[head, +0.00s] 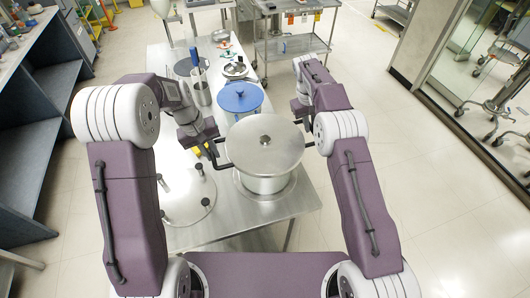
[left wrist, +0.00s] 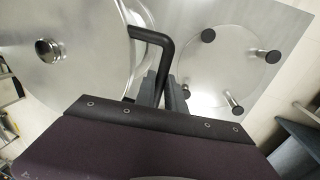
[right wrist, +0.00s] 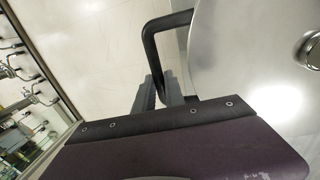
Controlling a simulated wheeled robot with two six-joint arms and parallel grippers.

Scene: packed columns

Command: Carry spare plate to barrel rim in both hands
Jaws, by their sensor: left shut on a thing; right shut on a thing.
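A round silver plate (head: 258,150) with a centre knob sits over a silver vessel (head: 264,185) in the head view, probably the spare plate on the barrel. Its left part also shows in the left wrist view (left wrist: 85,75), and part of it in the right wrist view (right wrist: 235,60). Black bent handles stick out on both sides; I cannot tell whether they join plate or vessel. My left gripper (head: 213,154) is shut on the left handle (left wrist: 165,50). My right gripper (head: 309,140) is shut on the right handle (right wrist: 150,50). The vessel's underside is hidden.
A flat disc (head: 177,216) with several black-topped pegs lies on the steel table (head: 300,203), left of the vessel. A blue-lidded container (head: 240,97) and a cylinder of tools (head: 201,90) stand behind. A steel cart (head: 292,46) is at the back.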

